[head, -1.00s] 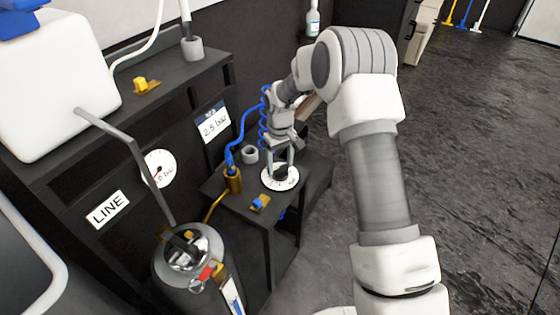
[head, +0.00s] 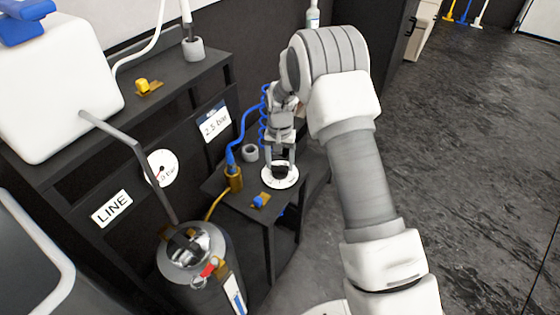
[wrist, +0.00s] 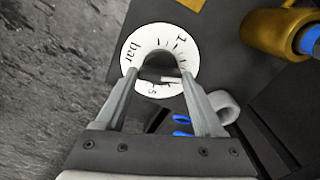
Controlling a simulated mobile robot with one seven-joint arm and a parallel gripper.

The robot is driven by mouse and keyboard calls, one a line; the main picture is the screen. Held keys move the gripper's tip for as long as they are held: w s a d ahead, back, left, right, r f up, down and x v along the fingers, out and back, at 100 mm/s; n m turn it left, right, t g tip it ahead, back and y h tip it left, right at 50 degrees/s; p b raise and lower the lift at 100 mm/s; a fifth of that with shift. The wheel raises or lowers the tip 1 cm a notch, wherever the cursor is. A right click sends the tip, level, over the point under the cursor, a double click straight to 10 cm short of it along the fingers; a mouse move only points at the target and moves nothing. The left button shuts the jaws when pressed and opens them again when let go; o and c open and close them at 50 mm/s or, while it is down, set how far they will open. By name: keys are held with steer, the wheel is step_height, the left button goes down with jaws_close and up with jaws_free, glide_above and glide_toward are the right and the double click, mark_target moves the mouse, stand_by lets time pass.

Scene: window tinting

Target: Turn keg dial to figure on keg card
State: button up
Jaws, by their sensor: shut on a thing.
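The keg dial is a white round scale (head: 272,182) with a dark knob, on the small black side table. In the wrist view its scale (wrist: 143,42) reads "bar" and "1", with another figure partly hidden near the fingers. My gripper (head: 280,166) points down over the dial, shut on the dark knob (wrist: 160,62). The knob's light pointer mark shows between the fingertips, and its exact reading is unclear. The keg card (head: 215,124) on the black panel reads "2.5 bar" under a dark blue header.
A brass fitting with a blue hose (head: 233,178) and a small blue-handled valve (head: 260,200) stand close to the dial. A grey ring holder (head: 250,153) is behind it. A metal keg (head: 190,250), a round gauge (head: 160,167) and a LINE sign (head: 111,208) are at left.

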mark_target(280, 166)
stand_by(0.5)
steer(key=o, duration=1.4)
step_height(280, 166, up, 18)
steer(key=p, duration=0.4)
steer(key=shift+f, duration=0.25)
